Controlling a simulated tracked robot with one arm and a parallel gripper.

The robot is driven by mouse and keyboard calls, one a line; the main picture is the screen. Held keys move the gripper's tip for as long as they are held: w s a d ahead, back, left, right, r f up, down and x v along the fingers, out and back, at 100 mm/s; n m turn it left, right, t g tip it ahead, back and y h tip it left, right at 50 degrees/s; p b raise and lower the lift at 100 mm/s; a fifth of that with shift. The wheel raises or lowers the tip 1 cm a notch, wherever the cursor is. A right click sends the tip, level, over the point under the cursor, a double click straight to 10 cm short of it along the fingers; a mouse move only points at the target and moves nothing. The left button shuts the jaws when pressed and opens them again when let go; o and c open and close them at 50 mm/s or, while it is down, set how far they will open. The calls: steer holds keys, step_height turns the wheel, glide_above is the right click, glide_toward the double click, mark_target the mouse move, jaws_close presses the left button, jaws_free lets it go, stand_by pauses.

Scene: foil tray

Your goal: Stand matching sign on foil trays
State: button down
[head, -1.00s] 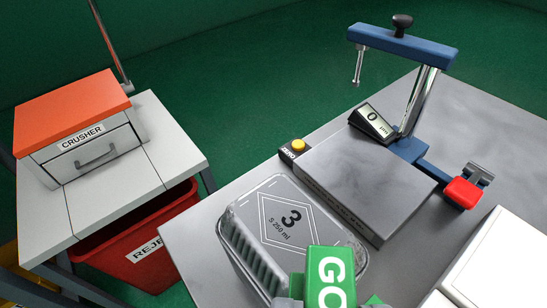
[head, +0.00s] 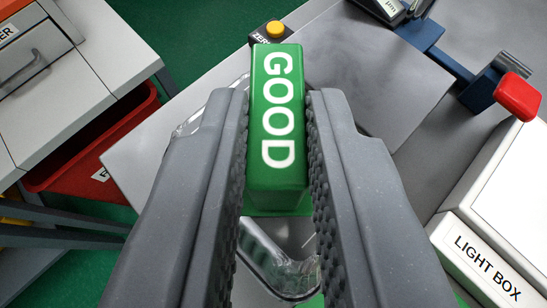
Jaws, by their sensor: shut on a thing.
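My gripper (head: 279,130) is shut on a green sign (head: 278,175) with white letters reading GOOD. The sign sits between the two dark grey ridged fingers. The foil tray (head: 283,272) is mostly hidden behind the sign and my fingers. Its near corner shows below the sign and a bit of its edge shows at the left finger. I cannot tell whether the sign touches the tray.
A light box (head: 485,262) stands at the right. A gauge stand with a red knob (head: 518,96) is at upper right, and a yellow ZERO button (head: 274,29) at the top. A red reject bin (head: 88,140) and crusher table (head: 85,80) are left.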

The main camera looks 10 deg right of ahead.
steer(key=shift+f, duration=0.15)
steer(key=c, duration=1.4)
jaws_free()
steer(key=shift+o, duration=0.2)
steer(key=shift+r, duration=0.25)
steer(key=shift+s+a+r, duration=0.1)
steer(key=shift+s+r, duration=0.05)
steer(key=shift+s, duration=0.15)
steer(key=v, duration=1.1)
steer(key=shift+s, duration=0.15)
steer(key=shift+r, duration=0.1)
